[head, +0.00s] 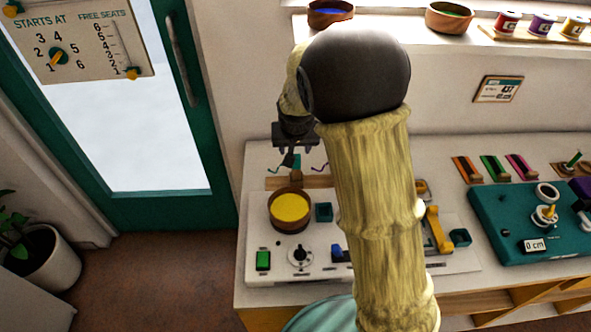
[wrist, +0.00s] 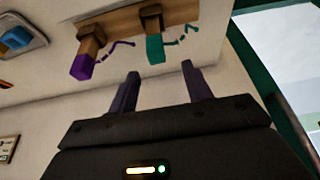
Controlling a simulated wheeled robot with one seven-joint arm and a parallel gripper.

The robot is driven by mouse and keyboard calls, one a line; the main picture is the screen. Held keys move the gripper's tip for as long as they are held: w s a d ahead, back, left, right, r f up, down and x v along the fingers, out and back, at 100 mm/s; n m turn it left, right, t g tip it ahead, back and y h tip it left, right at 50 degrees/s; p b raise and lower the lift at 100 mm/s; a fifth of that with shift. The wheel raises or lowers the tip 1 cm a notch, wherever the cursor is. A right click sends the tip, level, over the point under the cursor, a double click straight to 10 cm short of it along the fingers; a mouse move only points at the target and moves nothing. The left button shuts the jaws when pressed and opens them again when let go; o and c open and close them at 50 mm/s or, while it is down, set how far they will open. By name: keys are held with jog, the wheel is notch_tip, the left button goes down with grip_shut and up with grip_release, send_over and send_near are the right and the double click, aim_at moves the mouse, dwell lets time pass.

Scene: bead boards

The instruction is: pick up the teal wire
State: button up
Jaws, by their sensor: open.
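The teal wire (wrist: 155,48) shows in the wrist view as a teal block with a thin curly strand, at the end of a peg on a wooden rack (wrist: 122,30). My gripper (wrist: 160,69) is open, its two dark fingers apart and pointing toward the teal block. Nothing is between the fingers, and the block appears just beyond their tips. In the head view my gripper (head: 295,150) is over the back of the white board, near the teal wire (head: 291,160). My arm hides part of the board there.
A purple wire (wrist: 83,66) hangs on the adjacent peg. In the head view a bowl of yellow beads (head: 290,209) stands in front of the rack. A teal board (head: 505,225) lies to the right. A door (head: 215,160) is at the left.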

aim_at(296, 155)
jog(key=shift+d+p+x, duration=0.15)
jog(key=shift+x, duration=1.15)
jog(key=shift+d+p+x, duration=0.1)
jog(key=shift+p+x, duration=0.05)
jog(key=shift+x, duration=1.1)
jog(key=shift+s, duration=0.1)
grip_shut()
